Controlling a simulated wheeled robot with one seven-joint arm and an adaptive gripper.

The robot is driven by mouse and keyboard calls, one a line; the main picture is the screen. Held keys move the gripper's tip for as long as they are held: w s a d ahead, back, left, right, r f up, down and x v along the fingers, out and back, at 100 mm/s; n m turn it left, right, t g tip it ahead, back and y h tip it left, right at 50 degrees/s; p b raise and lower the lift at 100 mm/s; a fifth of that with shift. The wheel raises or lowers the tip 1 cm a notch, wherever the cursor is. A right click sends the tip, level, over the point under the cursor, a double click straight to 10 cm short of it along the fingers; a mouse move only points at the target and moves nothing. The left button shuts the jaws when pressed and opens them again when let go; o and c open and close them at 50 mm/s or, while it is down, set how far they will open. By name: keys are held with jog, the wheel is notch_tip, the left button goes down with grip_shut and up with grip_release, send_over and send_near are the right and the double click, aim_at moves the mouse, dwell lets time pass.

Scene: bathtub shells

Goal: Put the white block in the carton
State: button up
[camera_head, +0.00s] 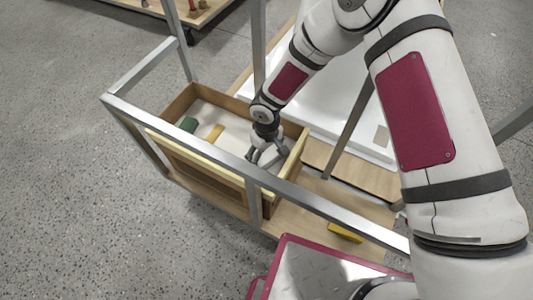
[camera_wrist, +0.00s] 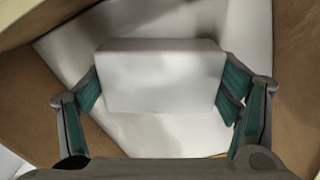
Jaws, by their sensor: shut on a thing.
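The white block (camera_wrist: 162,75) sits between the two green finger pads of my gripper (camera_wrist: 165,95) in the wrist view, and my gripper is shut on it. In the head view my gripper (camera_head: 266,155) points down inside the right part of an open wooden-walled box (camera_head: 178,105) with a pale floor. The wrist view shows a pale surface and brown walls beyond the block. I cannot tell whether the block touches the floor. No other carton is clearly seen.
A white shell (camera_head: 335,105) stands behind. Another yellow thing (camera_head: 345,232) lies at lower right.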

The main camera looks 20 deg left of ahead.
aim_at(267, 153)
jog(key=shift+f, duration=0.1)
jog(key=o, duration=0.4)
jog(key=shift+f, duration=0.1)
jog(key=shift+c, duration=0.2)
jog(key=o, duration=0.4)
jog(key=shift+c, duration=0.2)
notch_tip(267, 153, up, 12)
jog(key=p, duration=0.3)
jog(key=shift+r, duration=0.2)
